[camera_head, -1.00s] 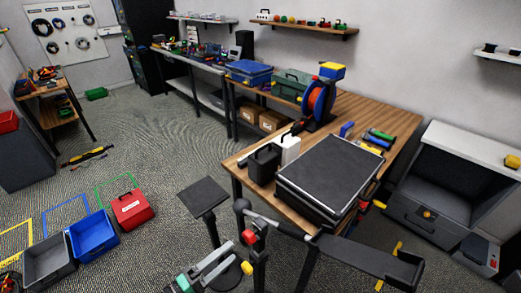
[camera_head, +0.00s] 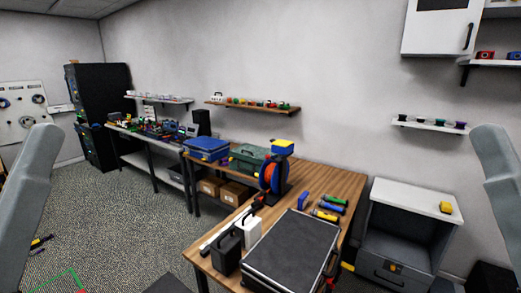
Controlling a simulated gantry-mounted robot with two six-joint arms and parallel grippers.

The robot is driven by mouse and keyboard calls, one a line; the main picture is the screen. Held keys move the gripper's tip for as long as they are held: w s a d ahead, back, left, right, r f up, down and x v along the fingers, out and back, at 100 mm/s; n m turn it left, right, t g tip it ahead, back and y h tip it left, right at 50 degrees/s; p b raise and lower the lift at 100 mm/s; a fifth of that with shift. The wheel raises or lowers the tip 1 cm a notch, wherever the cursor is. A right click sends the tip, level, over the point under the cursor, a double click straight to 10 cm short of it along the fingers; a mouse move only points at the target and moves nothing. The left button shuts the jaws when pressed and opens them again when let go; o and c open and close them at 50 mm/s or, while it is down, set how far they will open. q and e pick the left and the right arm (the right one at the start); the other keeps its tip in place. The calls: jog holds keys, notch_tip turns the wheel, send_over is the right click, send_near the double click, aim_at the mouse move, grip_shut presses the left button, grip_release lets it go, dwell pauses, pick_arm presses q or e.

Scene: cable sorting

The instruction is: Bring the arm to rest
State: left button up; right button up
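Two smooth grey parts, likely links of my own arms, stand upright at the left and right edges of the head view. They rise past mid-height, and their lower ends run out of the picture. No gripper fingers show on either one. Whether my grippers are open or shut is hidden, and no held object is visible.
A wooden workbench (camera_head: 330,181) holds a black-topped case (camera_head: 290,250), an orange cable reel (camera_head: 273,176), a green toolbox (camera_head: 248,158) and a blue case (camera_head: 206,148). A grey cabinet (camera_head: 405,236) stands at right. The carpeted floor (camera_head: 110,215) at left is mostly clear.

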pick_arm(q)
notch_tip(320, 180, up, 27)
jog(key=p, duration=2.3)
pick_arm(e)
notch_tip(320, 180, up, 27)
pick_arm(q)
notch_tip(320, 180, down, 27)
jog(key=b, duration=2.6)
jog(key=shift+b, duration=0.4)
pick_arm(e)
notch_tip(320, 180, down, 27)
